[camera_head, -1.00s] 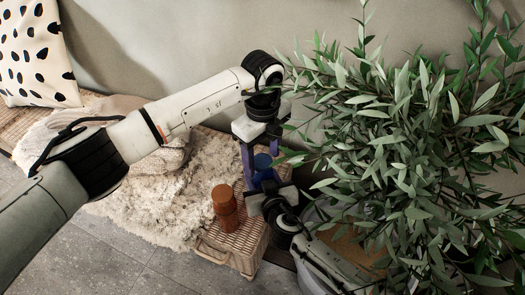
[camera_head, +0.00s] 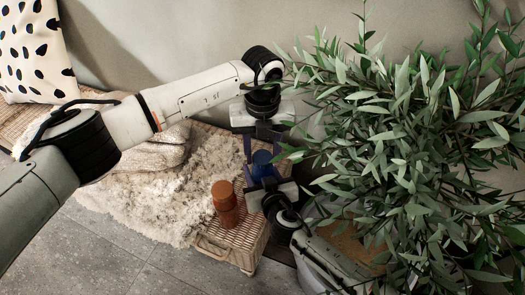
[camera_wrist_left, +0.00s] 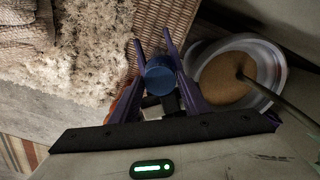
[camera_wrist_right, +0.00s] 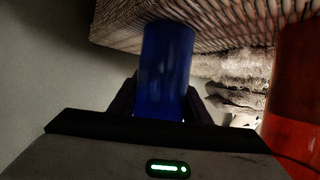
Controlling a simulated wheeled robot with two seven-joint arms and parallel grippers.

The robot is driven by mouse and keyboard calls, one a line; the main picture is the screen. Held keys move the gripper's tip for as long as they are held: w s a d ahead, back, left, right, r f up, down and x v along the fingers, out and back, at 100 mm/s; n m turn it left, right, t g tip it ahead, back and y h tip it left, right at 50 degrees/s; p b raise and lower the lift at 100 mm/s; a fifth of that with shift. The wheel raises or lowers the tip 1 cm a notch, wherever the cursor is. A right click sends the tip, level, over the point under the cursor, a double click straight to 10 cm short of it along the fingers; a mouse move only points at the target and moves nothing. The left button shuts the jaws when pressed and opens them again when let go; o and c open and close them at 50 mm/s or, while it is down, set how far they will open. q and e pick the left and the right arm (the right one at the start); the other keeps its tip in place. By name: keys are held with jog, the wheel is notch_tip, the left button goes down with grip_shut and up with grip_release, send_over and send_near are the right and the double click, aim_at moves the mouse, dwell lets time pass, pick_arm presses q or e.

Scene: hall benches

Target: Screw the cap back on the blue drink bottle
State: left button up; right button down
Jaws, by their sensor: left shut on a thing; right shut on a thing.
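The blue drink bottle (camera_wrist_right: 165,75) stands at the bench's right end, between the fingers of my right gripper (camera_wrist_right: 165,105), which is shut on its body. Its blue round cap (camera_head: 262,158) is at the top; it also shows from above in the left wrist view (camera_wrist_left: 160,75). My left gripper (camera_head: 262,148) reaches down from above, its purple fingers shut on the cap from both sides. The cap lines up with the bottle, but the join between them is hidden, so I cannot tell how tightly it sits.
An orange-brown bottle (camera_head: 225,203) stands just left on the woven bench (camera_head: 232,243). A pale fluffy throw (camera_head: 165,205) covers the bench further left. A leafy plant (camera_head: 410,150) crowds the right side, close to both grippers. Its pot (camera_wrist_left: 270,62) shows in the left wrist view.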

pick_arm(q)
jog(key=m, duration=1.7)
jog(key=shift+m, duration=0.3)
jog(key=m, duration=0.5)
jog(key=o, duration=1.2)
jog(key=shift+c, duration=0.2)
jog(key=shift+f, duration=0.1)
jog(key=shift+r, duration=2.3)
